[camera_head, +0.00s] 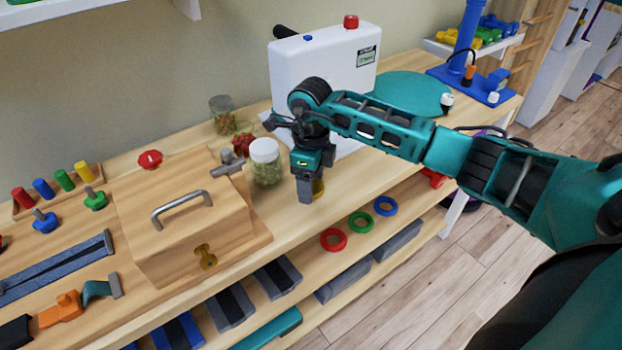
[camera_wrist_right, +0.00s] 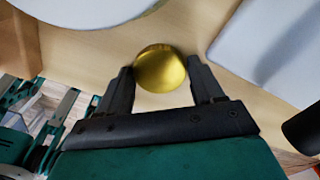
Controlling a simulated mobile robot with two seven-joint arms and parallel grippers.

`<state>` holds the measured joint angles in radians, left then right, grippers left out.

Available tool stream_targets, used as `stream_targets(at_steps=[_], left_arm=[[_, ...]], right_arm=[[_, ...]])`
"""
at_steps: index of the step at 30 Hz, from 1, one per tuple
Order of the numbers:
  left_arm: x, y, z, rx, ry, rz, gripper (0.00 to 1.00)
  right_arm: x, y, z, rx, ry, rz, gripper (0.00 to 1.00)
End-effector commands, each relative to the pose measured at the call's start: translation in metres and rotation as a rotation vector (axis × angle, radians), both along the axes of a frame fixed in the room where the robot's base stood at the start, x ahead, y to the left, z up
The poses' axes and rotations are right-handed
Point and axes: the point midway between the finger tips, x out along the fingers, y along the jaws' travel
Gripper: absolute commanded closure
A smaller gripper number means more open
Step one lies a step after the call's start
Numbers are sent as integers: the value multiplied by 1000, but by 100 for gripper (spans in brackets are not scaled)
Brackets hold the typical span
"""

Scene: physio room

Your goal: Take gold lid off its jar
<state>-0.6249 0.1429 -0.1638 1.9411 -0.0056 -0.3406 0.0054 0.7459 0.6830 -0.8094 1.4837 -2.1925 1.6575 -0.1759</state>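The gold lid (camera_wrist_right: 160,69) shows as a shiny round disc between the two fingertips of my right gripper (camera_wrist_right: 161,82) in the wrist view. The rest of the lid is hidden by the fingers. I cannot make out a jar under it. My left gripper is not in view.
A glass jar with a white lid (camera_head: 264,150) stands close left of my right gripper. Another jar (camera_head: 222,118) stands farther back. A white machine (camera_head: 320,75) is behind my arm. A wooden box with a handle (camera_head: 185,240) is at left. Shelves with rings lie below the tabletop.

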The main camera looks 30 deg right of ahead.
Motion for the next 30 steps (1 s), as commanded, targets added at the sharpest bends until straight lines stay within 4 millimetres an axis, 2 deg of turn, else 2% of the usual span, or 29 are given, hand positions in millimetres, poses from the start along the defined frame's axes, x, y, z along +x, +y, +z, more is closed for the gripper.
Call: stream_targets(at_steps=[7, 11, 14, 24, 30], left_arm=[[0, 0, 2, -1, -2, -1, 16], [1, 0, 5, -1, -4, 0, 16], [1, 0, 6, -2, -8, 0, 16], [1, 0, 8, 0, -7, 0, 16], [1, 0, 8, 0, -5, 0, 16]], right_arm=[[0, 0, 0, 0, 1, 0, 31], [0, 0, 8, 1, -1, 0, 31], [1, 0, 23, -1, -3, 1, 31], [1, 0, 95, 0, -4, 1, 31], [0, 0, 119, 0, 0, -1, 31]])
